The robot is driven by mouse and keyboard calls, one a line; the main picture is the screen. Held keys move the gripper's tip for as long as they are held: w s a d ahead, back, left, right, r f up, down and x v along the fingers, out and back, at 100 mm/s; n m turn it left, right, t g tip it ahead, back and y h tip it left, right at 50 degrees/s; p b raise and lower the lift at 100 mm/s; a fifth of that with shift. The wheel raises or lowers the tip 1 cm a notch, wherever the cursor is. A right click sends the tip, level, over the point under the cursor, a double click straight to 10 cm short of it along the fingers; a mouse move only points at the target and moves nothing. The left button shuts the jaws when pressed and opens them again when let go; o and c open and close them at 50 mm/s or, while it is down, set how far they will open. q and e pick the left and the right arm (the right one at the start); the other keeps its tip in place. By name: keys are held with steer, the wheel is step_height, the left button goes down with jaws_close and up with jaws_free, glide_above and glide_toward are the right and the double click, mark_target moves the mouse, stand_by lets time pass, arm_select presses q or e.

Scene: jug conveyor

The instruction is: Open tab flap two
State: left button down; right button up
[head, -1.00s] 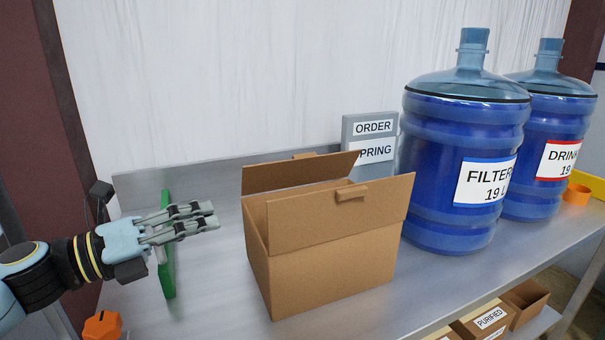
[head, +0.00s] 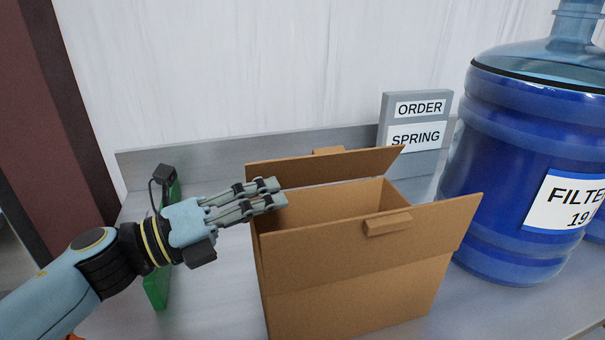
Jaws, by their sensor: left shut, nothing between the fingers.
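A brown cardboard box (head: 350,290) stands on the metal bench in the head view. Its near flap (head: 340,244) carries a small cardboard tab (head: 388,223) and leans up and outward at the front. Its far flap (head: 330,168) stands up at the back, with another tab (head: 328,151) just showing behind its top edge. The box is open between the two flaps, and its floor is hidden. My left gripper (head: 280,193) is shut and empty, with its fingertips over the box's left edge, between the flaps. My right gripper is not in view.
A large blue jug (head: 500,190) labelled FILTE... stands right of the box. A grey sign (head: 440,108) reading ORDER SPRING stands behind. A green upright panel (head: 158,285) is behind my left wrist. A low metal ledge (head: 215,155) runs along the back.

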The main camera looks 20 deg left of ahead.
mark_target(324, 176)
arm_select(q)
steer(key=p+x, duration=0.2)
steer(key=x, duration=0.7)
steer(key=shift+d+r, duration=0.1)
steer(key=shift+d, duration=0.05)
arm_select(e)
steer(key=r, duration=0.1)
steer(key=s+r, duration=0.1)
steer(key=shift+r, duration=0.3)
arm_select(q)
steer(key=shift+s, duration=0.1)
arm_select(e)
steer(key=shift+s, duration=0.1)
